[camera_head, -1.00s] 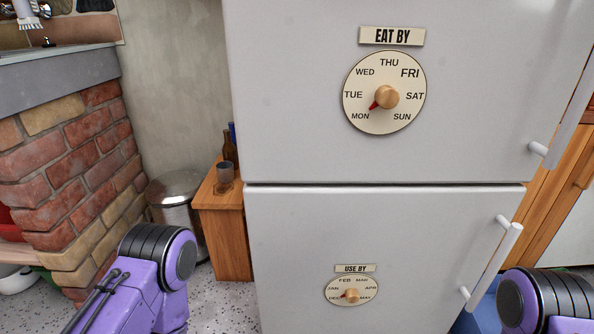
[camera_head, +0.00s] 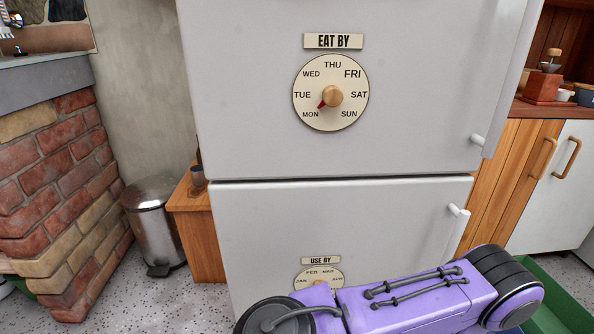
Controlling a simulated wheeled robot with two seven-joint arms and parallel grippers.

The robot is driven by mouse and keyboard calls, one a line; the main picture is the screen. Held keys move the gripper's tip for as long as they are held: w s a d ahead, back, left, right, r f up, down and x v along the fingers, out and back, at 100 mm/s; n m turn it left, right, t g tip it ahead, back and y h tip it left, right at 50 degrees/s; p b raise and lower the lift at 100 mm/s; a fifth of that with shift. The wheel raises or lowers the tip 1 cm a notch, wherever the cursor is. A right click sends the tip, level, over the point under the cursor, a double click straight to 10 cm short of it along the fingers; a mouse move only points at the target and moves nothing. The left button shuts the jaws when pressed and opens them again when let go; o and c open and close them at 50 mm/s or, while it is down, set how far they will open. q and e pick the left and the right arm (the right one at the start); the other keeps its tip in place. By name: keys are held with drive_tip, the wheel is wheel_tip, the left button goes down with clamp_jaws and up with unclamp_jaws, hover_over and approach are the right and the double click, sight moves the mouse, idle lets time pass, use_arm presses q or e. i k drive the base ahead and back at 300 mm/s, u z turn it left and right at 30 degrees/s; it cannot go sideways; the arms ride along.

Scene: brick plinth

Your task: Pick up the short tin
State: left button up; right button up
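I cannot make out a thing that is surely the short tin. One of my purple arms (camera_head: 410,300) lies across the bottom right, in front of the fridge's lower part. Neither gripper shows in the head view.
A white fridge (camera_head: 270,150) with two dials fills the middle. A metal pedal bin (camera_head: 155,225) and a brick plinth (camera_head: 60,190) stand at left. At right are a wooden counter (camera_head: 540,110) with bowls and a green container (camera_head: 560,290).

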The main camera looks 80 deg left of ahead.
sight(200, 175)
drive_tip(key=z, duration=0.2)
drive_tip(key=k, duration=1.4)
drive_tip(key=u, duration=1.9)
drive_tip(key=i, duration=0.25)
drive_tip(key=u, duration=0.1)
